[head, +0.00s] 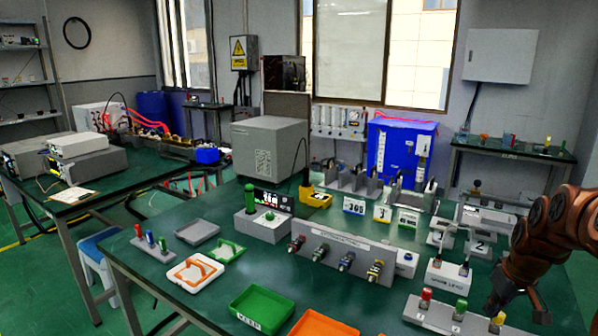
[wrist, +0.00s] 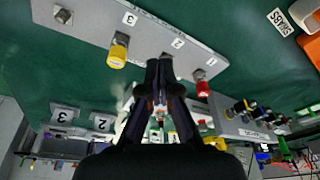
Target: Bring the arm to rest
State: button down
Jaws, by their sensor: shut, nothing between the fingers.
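My copper-coloured arm comes in at the right of the head view. My gripper (head: 493,303) is dark and low there, by a grey strip (head: 432,313) bearing red (head: 426,295), green (head: 461,305) and yellow (head: 498,318) knobs. In the wrist view my gripper (wrist: 160,66) has its fingertips together and holds nothing. The numbered strip (wrist: 145,22) lies beyond the tips, with the yellow knob (wrist: 118,52) to their left and the red knob (wrist: 202,84) to their right. The fingers hide the place by number 2. I cannot tell whether the tips touch the strip.
A green tray (head: 262,308) and an orange tray (head: 322,325) lie at the table's front. A grey panel with several connectors (head: 335,244) stands mid-table. A grey box (head: 270,150) and a blue cabinet (head: 402,150) stand at the back. Bare green tabletop (head: 380,290) lies left of the strip.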

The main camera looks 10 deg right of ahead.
jog(key=s+a+r+n+g+p, duration=0.1)
jog(key=s+a+r, duration=0.15)
jog(key=a, duration=0.45)
jog(key=s+a+r+p, duration=0.1)
jog(key=s+a+r, duration=0.15)
jog(key=a, duration=0.55)
jog(key=s+a+r+n+g+p, duration=0.1)
jog(key=s+a+r, duration=0.1)
jog(key=s+a, duration=0.35)
jog(key=s+a+g+p, duration=0.1)
jog(key=s+a, duration=0.4)
jog(key=s, duration=0.3)
jog(key=s+a+m+g+p, duration=0.1)
jog(key=s+a+p, duration=0.1)
jog(key=s+a, duration=0.3)
jog(key=s, duration=0.3)
jog(key=shift+s, duration=0.35)
jog(key=c, duration=1.9)
grip_release()
jog(key=shift+a, duration=0.1)
